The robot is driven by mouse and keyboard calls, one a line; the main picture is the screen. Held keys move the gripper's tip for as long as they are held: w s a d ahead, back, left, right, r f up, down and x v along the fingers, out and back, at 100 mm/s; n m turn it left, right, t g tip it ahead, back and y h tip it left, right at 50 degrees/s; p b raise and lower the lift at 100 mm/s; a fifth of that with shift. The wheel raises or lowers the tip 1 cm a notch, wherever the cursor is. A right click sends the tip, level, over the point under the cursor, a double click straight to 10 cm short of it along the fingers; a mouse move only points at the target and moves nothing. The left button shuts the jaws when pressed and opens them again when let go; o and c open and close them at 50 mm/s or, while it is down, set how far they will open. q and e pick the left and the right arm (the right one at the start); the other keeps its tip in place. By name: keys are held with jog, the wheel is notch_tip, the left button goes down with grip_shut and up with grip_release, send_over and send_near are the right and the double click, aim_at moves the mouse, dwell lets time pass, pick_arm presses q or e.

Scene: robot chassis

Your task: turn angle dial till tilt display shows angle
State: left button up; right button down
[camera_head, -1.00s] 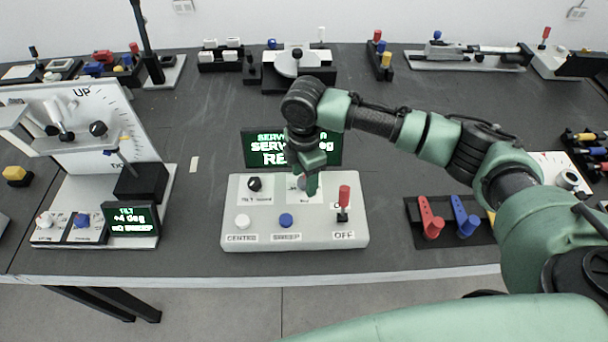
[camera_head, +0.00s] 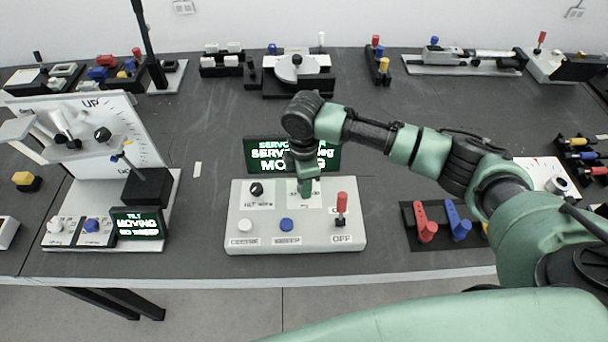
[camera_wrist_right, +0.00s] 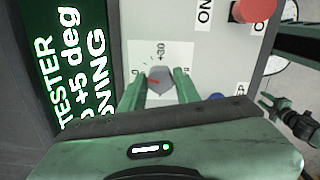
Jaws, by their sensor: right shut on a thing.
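My right gripper (camera_head: 305,192) points down over the white control box (camera_head: 345,238) and is shut on the grey angle dial (camera_wrist_right: 160,76). In the wrist view a finger stands on each side of the dial, which has a red pointer mark and a printed scale around it. The head view hides the dial behind the gripper. The tilt display (camera_head: 138,224) at the left reads "TILT MOVING", with a small line below like "NO SWEEP". The servo tester display (camera_head: 265,155) behind the box reads "MOVING"; its wrist view (camera_wrist_right: 70,70) shows "+5 deg". My left gripper is out of view.
The tilt rig (camera_head: 90,125) stands left. Red (camera_head: 424,222) and blue (camera_head: 457,220) levers stand right.

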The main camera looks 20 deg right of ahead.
jog(key=m+p, duration=0.3)
jog(key=p, duration=0.1)
jog(key=m+p, duration=0.2)
jog(key=shift+a+r+m, duration=0.1)
jog(key=shift+r+m, duration=0.2)
jog(key=shift+r, duration=0.05)
jog(key=m+p, duration=0.2)
jog(key=p, duration=0.1)
jog(key=shift+f+m, duration=0.1)
jog(key=shift+m, duration=0.3)
jog(key=shift+w+f+m+p, duration=0.1)
jog(key=shift+m+p, duration=0.4)
jog(key=shift+m, duration=0.1)
jog(key=c, duration=1)
grip_release()
